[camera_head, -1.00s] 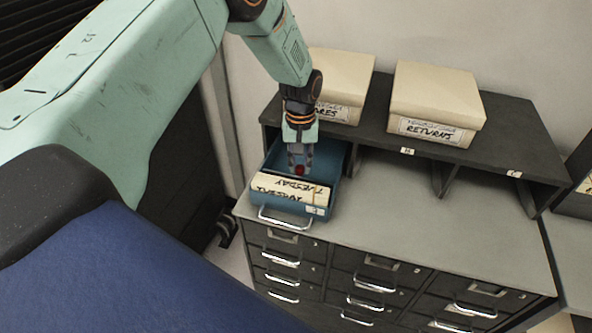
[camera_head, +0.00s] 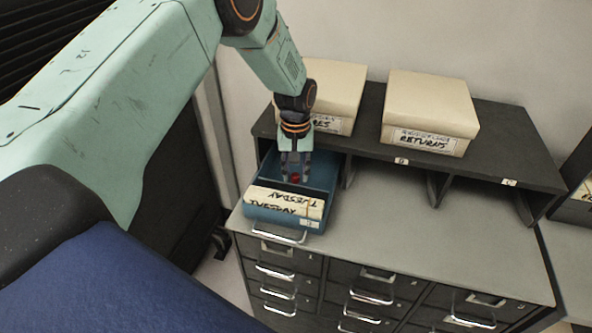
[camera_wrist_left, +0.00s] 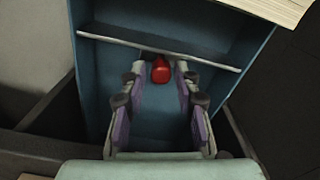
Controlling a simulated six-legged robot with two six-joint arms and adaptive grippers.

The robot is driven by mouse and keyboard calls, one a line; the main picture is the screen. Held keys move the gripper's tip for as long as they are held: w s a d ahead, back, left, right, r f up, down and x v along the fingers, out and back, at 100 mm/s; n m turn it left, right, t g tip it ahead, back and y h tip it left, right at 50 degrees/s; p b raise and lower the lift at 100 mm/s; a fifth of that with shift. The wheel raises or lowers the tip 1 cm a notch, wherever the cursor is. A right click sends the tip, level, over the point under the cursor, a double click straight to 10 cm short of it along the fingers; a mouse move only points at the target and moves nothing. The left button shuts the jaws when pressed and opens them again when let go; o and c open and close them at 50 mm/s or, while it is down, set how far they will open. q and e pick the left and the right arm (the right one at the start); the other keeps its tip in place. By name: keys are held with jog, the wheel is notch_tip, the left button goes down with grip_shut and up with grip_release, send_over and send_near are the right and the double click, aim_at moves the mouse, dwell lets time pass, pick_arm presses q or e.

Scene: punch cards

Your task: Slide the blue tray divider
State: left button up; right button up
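The blue tray (camera_head: 323,172) juts out over the front of the cabinet's left cubby. It holds pale cards (camera_head: 286,203) marked TUESDAY at its front. A divider (camera_wrist_left: 110,40) with a pale top edge crosses the tray in the left wrist view. A red knob (camera_wrist_left: 160,70) sits by this edge; it also shows in the head view (camera_head: 295,178). My left gripper (camera_head: 295,175) reaches down into the tray behind the cards. Its fingers (camera_wrist_left: 160,75) stand open on both sides of the knob, with small visible gaps. My right gripper is not in view.
A box marked RETURNS (camera_head: 430,110) and another pale box (camera_head: 335,95) stand on the dark shelf (camera_head: 370,134) above. The grey cabinet top (camera_head: 400,222) right of the tray is clear. Drawers with metal handles (camera_head: 372,296) lie below.

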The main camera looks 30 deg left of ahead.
aim_at(296, 175)
pick_arm(q)
notch_tip(296, 175, up, 12)
dwell(0.5)
dwell(0.5)
